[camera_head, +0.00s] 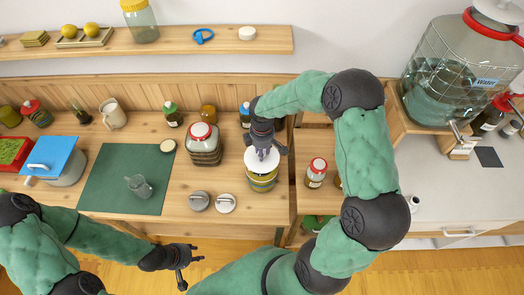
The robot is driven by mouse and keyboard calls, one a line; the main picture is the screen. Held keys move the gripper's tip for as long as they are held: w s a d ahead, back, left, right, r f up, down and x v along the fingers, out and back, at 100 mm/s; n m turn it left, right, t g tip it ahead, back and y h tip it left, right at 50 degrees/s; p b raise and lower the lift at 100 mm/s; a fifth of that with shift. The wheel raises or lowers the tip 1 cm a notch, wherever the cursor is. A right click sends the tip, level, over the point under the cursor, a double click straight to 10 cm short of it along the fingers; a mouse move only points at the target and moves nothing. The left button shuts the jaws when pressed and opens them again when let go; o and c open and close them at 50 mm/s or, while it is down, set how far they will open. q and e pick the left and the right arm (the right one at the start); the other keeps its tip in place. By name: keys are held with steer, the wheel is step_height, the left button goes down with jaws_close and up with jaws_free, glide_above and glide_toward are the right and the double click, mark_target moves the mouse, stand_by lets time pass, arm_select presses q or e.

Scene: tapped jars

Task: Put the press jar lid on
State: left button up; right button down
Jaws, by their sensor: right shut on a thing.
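The white press jar lid (257,165) is at the mouth of a jar with yellow-green contents (262,183), near the right end of the wooden counter. My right gripper (263,153) reaches down from above and is shut on the top of the lid. The gripper hides part of the lid, and I cannot tell whether the lid touches the rim or sits just above it. My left gripper (191,269) is open and empty, low in front of the counter's edge.
A green mat (115,185) holds a glass mug (139,186). A small red-capped jar (316,173) is to the right. A large water dispenser (450,70) stands far right.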

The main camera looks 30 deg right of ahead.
steer(key=shift+f+b, duration=0.65)
steer(key=shift+f, duration=0.3)
stand_by(0.4)
steer(key=c, duration=0.8)
jaws_free()
steer(key=shift+c, duration=0.2)
steer(key=shift+r, duration=0.15)
step_height(320, 180, up, 12)
